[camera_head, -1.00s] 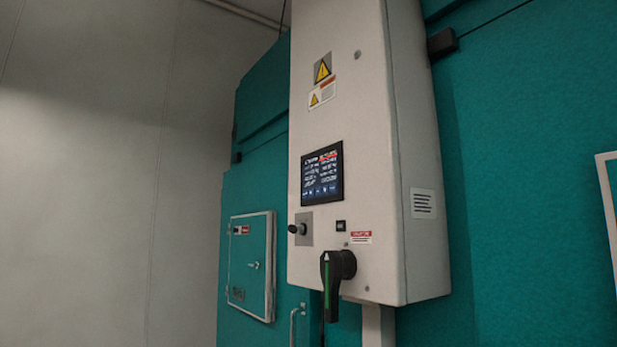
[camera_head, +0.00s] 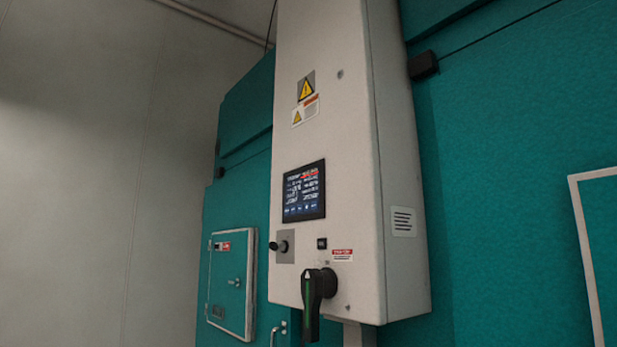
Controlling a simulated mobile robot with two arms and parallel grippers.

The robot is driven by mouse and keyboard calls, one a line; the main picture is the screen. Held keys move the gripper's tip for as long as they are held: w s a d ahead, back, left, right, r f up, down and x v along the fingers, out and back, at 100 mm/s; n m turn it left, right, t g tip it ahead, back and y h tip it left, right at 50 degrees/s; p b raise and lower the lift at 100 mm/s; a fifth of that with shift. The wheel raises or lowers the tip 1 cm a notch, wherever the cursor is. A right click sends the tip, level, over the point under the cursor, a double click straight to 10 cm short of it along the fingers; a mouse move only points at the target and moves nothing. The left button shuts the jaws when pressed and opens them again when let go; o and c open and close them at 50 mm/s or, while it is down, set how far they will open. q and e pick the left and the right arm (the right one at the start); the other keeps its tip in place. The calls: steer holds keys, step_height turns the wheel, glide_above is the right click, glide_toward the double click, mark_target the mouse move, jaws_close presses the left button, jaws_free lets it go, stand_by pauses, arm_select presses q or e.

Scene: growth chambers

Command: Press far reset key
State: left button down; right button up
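A tall pale control cabinet (camera_head: 335,130) is fixed to the teal chamber wall. It carries a dark touch screen (camera_head: 304,192) with white and red text. Below the screen is a grey plate (camera_head: 286,246) with a small black knob or key switch (camera_head: 274,246). A small black square fitting (camera_head: 321,243) is to the right of the plate. A large black rotary handle (camera_head: 314,290) with a green stripe points down below. I cannot tell which of these parts is the far reset key. Neither of my grippers shows in view.
A small teal hatch (camera_head: 228,283) with a pale frame is left of the cabinet. A plain grey wall (camera_head: 80,180) fills the left side. A pale-framed panel (camera_head: 590,240) is at the right edge. Yellow warning labels (camera_head: 305,90) are on the cabinet front.

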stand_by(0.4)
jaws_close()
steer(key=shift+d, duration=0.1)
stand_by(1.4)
